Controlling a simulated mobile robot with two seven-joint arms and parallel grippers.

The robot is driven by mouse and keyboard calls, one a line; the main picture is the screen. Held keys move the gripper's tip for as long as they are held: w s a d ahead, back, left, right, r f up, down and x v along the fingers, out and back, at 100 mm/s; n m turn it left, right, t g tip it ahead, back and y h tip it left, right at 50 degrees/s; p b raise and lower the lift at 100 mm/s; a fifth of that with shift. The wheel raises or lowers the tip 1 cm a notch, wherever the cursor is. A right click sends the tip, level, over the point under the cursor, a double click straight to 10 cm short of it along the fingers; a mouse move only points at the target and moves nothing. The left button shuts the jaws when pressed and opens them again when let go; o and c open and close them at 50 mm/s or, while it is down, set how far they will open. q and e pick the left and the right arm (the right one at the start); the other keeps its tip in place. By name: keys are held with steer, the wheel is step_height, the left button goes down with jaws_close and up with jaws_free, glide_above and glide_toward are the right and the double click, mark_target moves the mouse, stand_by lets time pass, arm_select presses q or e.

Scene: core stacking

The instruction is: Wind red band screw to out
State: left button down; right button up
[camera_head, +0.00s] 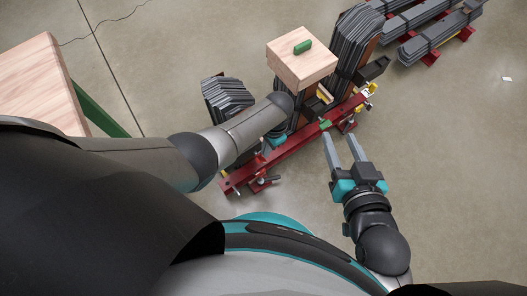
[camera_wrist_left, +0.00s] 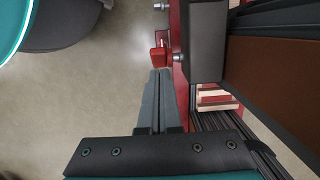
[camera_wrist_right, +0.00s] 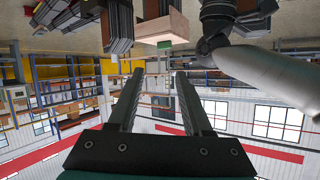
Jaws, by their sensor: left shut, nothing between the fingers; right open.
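The core-stacking fixture has a long red beam (camera_head: 285,150) with clamp parts along it. In the left wrist view a red block (camera_wrist_left: 159,62) is beside the fixture, just beyond my left fingertips. I cannot tell whether it is part of the red band screw or whether the fingers touch it. My left gripper (camera_wrist_left: 160,75) is shut and empty. In the head view my left forearm largely hides it. My right gripper (camera_head: 341,136) is open and empty, right of the beam's green piece (camera_head: 325,124). Its spread fingers also show in the right wrist view (camera_wrist_right: 156,80).
Dark sheet stacks (camera_head: 228,98) stand behind the beam, with a wooden block (camera_head: 301,58) bearing a green piece (camera_head: 303,47). More stacks (camera_head: 440,33) lie at the upper right. A wooden-topped table (camera_head: 40,80) is at the left.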

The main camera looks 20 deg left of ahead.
arm_select(q)
steer(key=shift+s+a+f, duration=0.3)
steer(key=shift+s+f, duration=0.05)
arm_select(e)
steer(key=shift+a+r, duration=0.15)
steer(key=shift+a, duration=0.05)
